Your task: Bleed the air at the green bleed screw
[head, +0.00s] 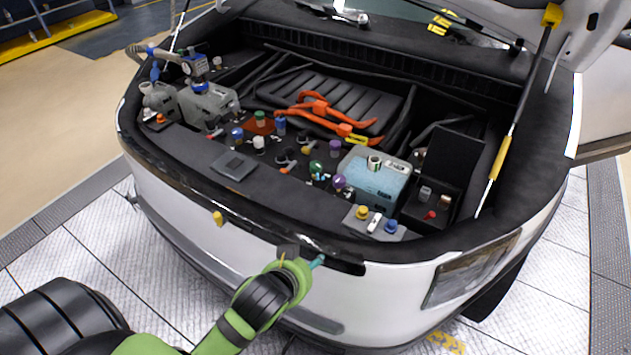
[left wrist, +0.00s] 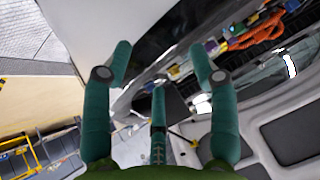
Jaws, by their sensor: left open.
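A small green cap (head: 316,167) stands among several coloured caps on the black deck of the open front compartment. It looks like the green bleed screw, but it is too small to make out its shape. My left gripper (head: 317,262) is in front of the car's front edge, below and well apart from the green cap. In the left wrist view its teal fingers (left wrist: 160,65) are spread open with nothing between them. The green cap cannot be told apart there. My right gripper is not in view.
Orange cables (head: 322,112) lie behind the caps. A blue-topped box (head: 375,180) and a black open box (head: 447,170) stand right of the green cap. A grey reservoir (head: 208,105) stands at left. The raised hood's strut (head: 508,130) is at right. The front edge (head: 270,225) lies between gripper and deck.

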